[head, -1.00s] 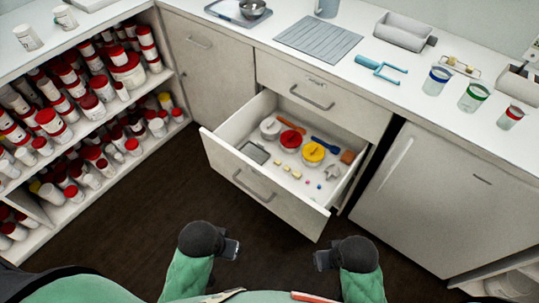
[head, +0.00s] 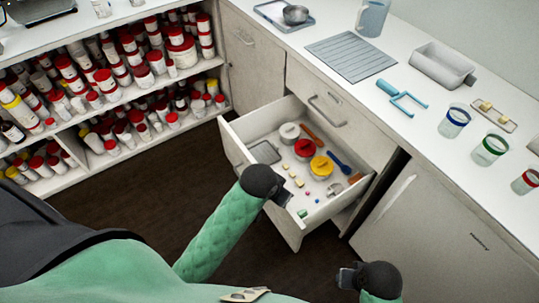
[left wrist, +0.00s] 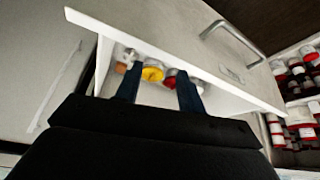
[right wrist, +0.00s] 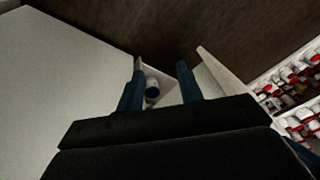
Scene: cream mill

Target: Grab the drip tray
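A flat grey, rimmed rectangular tray (head: 265,152) lies in the open drawer (head: 236,152), at its left side. A ridged grey panel (head: 350,50) lies on the counter; I cannot tell for certain which of the two is the drip tray. My left gripper (head: 282,196) is at the drawer's near edge, apart from both. In the left wrist view, its fingers (left wrist: 157,90) are spread and empty, with the drawer's contents beyond. My right gripper (head: 346,279) is low, right of the drawer; in the right wrist view its fingers (right wrist: 160,88) are spread and empty.
The drawer also holds a yellow-lidded jar (head: 321,167), a red-lidded jar (head: 304,149) and small items. On the counter are a blue-handled tool (head: 402,98), a grey bin (head: 442,66) and coloured-rim cups. Shelves of containers (head: 120,70) stand left; the dark floor is clear.

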